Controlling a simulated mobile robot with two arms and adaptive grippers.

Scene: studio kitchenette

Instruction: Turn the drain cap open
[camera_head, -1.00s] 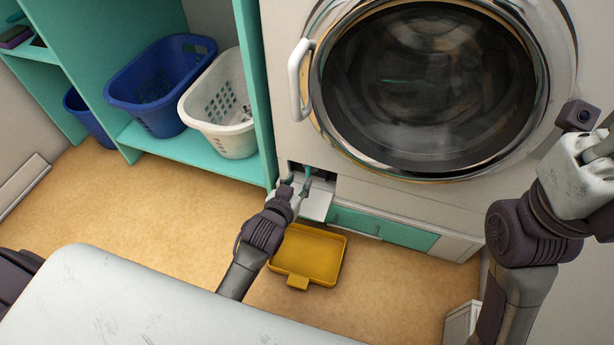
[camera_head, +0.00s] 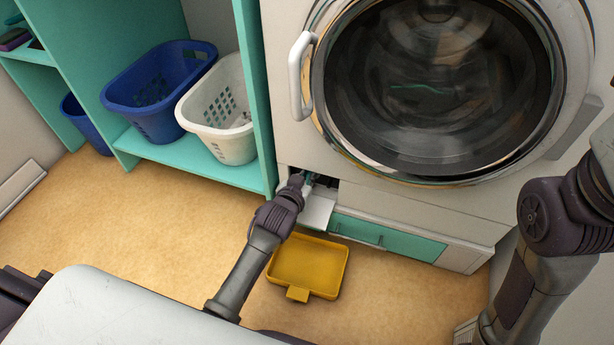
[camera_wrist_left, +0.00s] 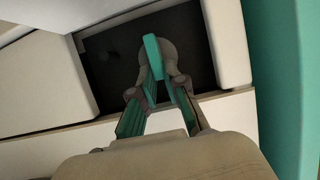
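The drain cap (camera_wrist_left: 153,55) is a grey round knob with a raised teal grip bar, inside a dark recess low on the washing machine. Its bar stands nearly upright in the left wrist view, tilted slightly. My left gripper (camera_wrist_left: 160,84) reaches into the recess with its teal-padded fingers on either side of the bar's lower end. A narrow gap shows between the fingers; whether they touch the bar is unclear. In the head view, my left gripper (camera_head: 308,180) is at the opening, and its wrist partly hides it. My right gripper is out of view; only its arm shows.
A white flap (camera_head: 317,208) hangs open below the recess. A yellow tray (camera_head: 308,266) lies on the floor under it. Teal panels (camera_head: 388,237) are to the right. A teal shelf (camera_head: 190,158) with a white basket (camera_head: 222,120) and blue basket (camera_head: 155,95) stands close left.

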